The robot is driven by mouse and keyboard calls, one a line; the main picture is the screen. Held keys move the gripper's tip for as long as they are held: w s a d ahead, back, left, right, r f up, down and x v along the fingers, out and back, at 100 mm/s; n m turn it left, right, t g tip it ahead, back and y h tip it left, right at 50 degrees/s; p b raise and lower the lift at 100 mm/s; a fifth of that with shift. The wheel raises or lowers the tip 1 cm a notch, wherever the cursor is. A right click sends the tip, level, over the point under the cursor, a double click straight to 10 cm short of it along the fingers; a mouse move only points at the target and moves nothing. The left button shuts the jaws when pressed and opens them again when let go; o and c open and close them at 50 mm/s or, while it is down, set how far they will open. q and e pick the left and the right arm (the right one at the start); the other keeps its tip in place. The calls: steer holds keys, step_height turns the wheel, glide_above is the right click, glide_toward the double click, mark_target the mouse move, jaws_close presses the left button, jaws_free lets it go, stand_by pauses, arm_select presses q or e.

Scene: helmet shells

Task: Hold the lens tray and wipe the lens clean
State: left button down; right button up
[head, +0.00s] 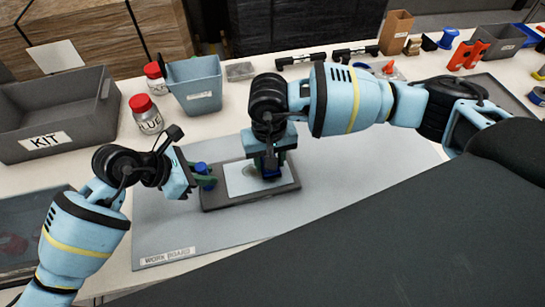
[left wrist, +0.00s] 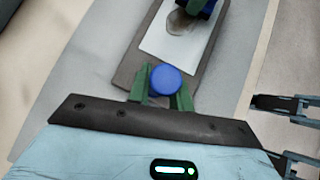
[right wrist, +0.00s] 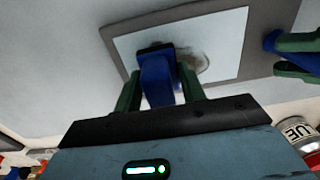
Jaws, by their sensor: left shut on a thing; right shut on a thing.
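The lens tray (head: 222,203) is a dark grey rectangle lying on the grey work board, with a pale lens sheet (head: 238,184) on it. My left gripper (head: 204,180) is shut on the tray's round blue knob (left wrist: 165,80) at the tray's left end. My right gripper (head: 269,165) points down over the lens and is shut on a blue wiper (right wrist: 158,80) with a dark end. The wiper is on or just above the lens; I cannot tell contact. A brownish smudge (left wrist: 181,22) shows on the lens beside the wiper, also visible in the right wrist view (right wrist: 196,62).
The work board (head: 170,225) has free room around the tray. A grey KIT bin (head: 55,130), a glue bottle (head: 146,115), another red-capped bottle (head: 155,78) and a blue-grey bin (head: 195,88) stand behind at left. Red clamps (head: 468,55) and small parts lie at the back right.

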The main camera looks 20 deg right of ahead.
mark_target(247, 176)
steer(key=shift+w+a, duration=0.2)
steer(key=shift+a, duration=1.25)
steer(key=shift+w+a, duration=0.2)
steer(key=shift+a, duration=1.25)
steer(key=shift+f, duration=0.5)
steer(key=shift+s+d, duration=0.15)
steer(key=shift+d, duration=0.95)
steer(key=shift+s+d, duration=0.2)
steer(key=shift+d, duration=0.9)
steer(key=shift+s+d, duration=0.15)
steer(key=shift+d, duration=0.95)
steer(key=shift+w+a, duration=0.25)
steer(key=shift+a, duration=1.4)
steer(key=shift+w+a, duration=0.2)
steer(key=shift+a, duration=1.45)
